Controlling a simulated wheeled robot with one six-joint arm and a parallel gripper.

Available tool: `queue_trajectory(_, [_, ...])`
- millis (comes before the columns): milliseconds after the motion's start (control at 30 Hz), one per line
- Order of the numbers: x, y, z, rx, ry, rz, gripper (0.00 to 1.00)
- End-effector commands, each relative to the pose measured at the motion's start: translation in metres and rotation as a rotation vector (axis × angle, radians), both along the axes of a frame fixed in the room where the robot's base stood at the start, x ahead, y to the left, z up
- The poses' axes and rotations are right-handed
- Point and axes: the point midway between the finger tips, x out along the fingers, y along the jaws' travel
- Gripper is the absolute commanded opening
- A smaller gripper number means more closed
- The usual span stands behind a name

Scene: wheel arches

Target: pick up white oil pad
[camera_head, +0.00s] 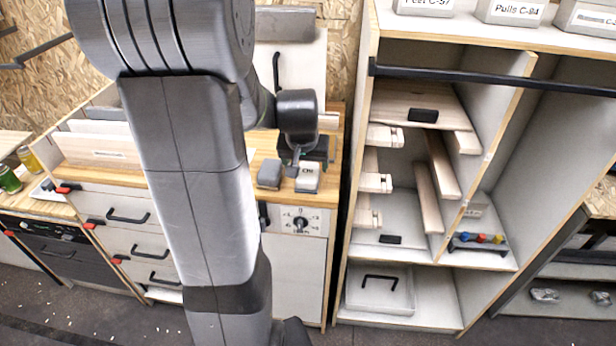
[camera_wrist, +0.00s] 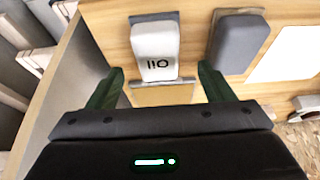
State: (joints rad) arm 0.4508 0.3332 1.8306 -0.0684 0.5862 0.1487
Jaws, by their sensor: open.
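The white oil pad (camera_head: 308,177) lies on the wooden counter near its front edge. In the wrist view the white pad (camera_wrist: 155,42) shows its "Oil" label upside down. My gripper (camera_head: 294,166) is above the counter, close to the pad. In the wrist view my gripper (camera_wrist: 161,72) is open, with one dark green finger on either side of the pad's near end. Nothing is held. I cannot tell how high the fingertips are above the pad.
A dark grey pad (camera_head: 269,173) lies left of the white pad with a small gap; it also shows in the wrist view (camera_wrist: 239,42), beside the right finger. A tall open shelf unit (camera_head: 341,200) stands right of the counter. Drawers (camera_head: 130,215) are at left.

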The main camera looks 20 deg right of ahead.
Motion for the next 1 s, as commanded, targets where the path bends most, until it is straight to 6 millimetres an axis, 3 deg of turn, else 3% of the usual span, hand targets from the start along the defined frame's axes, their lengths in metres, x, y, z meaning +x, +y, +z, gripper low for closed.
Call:
queue_trajectory(400, [0.015, -0.013, -0.040, 0.002, 0.003, 0.000, 0.75])
queue_trajectory(733, [0.017, -0.014, -0.045, 0.001, 0.002, 0.000, 0.75])
queue_trajectory(767, [0.017, -0.014, -0.045, 0.001, 0.002, 0.000, 0.73])
queue_trajectory(900, [0.016, -0.014, -0.045, 0.001, 0.002, 0.000, 0.45])
queue_trajectory(1000, [0.017, -0.014, -0.045, 0.001, 0.002, 0.000, 0.31])
